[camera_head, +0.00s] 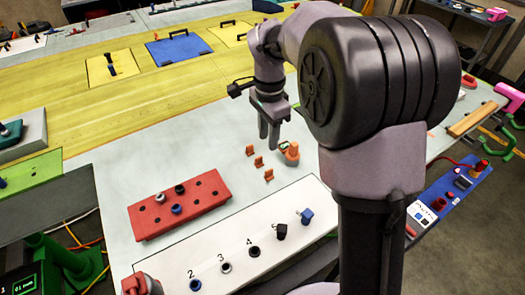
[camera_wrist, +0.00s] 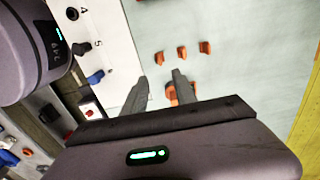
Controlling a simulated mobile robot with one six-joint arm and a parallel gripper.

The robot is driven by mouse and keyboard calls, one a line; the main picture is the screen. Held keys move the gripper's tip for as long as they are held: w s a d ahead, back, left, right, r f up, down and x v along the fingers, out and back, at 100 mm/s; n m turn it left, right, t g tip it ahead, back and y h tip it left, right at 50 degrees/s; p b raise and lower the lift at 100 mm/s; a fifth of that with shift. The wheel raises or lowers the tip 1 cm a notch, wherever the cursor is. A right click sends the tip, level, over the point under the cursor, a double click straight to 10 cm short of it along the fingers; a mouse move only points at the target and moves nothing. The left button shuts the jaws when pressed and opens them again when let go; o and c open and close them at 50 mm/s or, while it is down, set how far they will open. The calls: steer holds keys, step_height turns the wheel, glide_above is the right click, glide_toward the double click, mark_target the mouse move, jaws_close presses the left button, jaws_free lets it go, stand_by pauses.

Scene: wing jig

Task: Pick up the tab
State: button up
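Several small orange tabs stand on the pale table: one tab (camera_head: 249,150) at the back, a middle tab (camera_head: 258,161) and a front tab (camera_head: 268,174). In the wrist view they form a row beyond my fingertips: a left tab (camera_wrist: 159,58), a middle tab (camera_wrist: 182,52) and a right tab (camera_wrist: 204,47). My gripper (camera_head: 268,142) is above the table near the tabs, fingers pointing down. In the wrist view my gripper (camera_wrist: 160,76) has its fingers apart, with no tab held between them. Which tab is meant, I cannot tell.
A larger orange piece (camera_head: 291,153) stands right of the tabs; it is partly hidden by my gripper in the wrist view (camera_wrist: 171,95). A red block with holes (camera_head: 179,204) and a white numbered board (camera_head: 225,245) with several pegs lie nearer.

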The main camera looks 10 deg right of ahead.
steer(key=b, duration=0.2)
glide_toward(269, 170)
step_height(269, 170, down, 6)
steer(key=shift+a+r, duration=0.1)
steer(key=shift+r, duration=0.15)
step_height(269, 170, down, 5)
steer(key=shift+w+r+b, duration=0.1)
steer(key=shift+b, duration=0.5)
steer(key=shift+r, duration=0.1)
jaws_close()
